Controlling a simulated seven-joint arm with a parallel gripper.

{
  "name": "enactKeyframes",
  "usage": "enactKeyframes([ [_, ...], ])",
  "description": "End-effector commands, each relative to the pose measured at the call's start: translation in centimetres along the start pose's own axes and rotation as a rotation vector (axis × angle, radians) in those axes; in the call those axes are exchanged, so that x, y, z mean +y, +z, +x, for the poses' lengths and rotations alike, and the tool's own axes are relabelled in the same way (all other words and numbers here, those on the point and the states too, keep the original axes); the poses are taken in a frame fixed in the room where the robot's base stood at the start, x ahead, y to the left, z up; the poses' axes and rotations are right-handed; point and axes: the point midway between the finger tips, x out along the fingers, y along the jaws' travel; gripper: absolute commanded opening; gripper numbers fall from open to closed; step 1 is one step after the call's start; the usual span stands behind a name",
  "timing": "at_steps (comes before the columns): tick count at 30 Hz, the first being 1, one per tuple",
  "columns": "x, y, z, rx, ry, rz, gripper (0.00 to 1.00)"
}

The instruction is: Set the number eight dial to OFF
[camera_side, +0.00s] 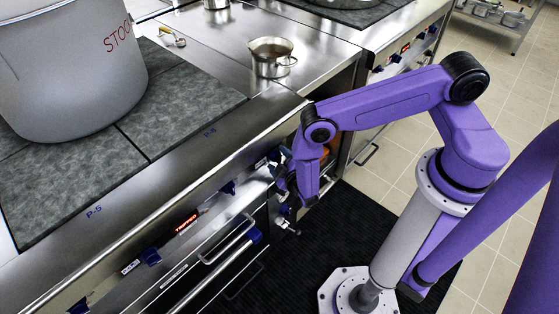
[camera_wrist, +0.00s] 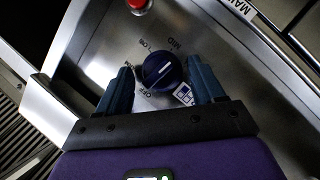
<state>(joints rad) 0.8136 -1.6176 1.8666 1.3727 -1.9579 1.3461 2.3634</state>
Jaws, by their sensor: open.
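A round dark-blue dial (camera_wrist: 162,72) with a white line across its face sits on the steel panel in the wrist view. My gripper (camera_wrist: 160,66) is open, with one blue finger on each side of the dial and small gaps visible. In the side view my gripper (camera_side: 287,187) is at the stove's front panel and hides the dial. No dial number is readable.
A red button or light (camera_wrist: 138,5) is above the dial. Other blue knobs (camera_side: 228,188) line the front panel, with oven handles (camera_side: 228,240) below. A grey stockpot (camera_side: 70,70) and a small metal pot (camera_side: 271,58) stand on top.

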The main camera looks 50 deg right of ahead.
Motion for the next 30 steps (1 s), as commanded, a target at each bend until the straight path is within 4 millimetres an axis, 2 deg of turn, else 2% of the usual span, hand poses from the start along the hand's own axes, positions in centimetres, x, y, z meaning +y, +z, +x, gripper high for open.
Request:
enactKeyframes([
  [1,0.00,0.00,-0.01,0.000,0.000,0.000,0.58],
  [5,-0.01,-0.01,-0.03,0.000,0.000,0.000,0.16],
  [6,-0.01,-0.01,-0.03,0.000,0.000,0.000,0.13],
  [11,-0.07,-0.01,-0.04,0.003,0.008,-0.017,0.13],
  [24,-0.39,0.12,0.02,0.027,0.162,-0.318,0.13],
  [30,-0.36,0.15,0.03,0.029,0.188,-0.368,0.13],
])
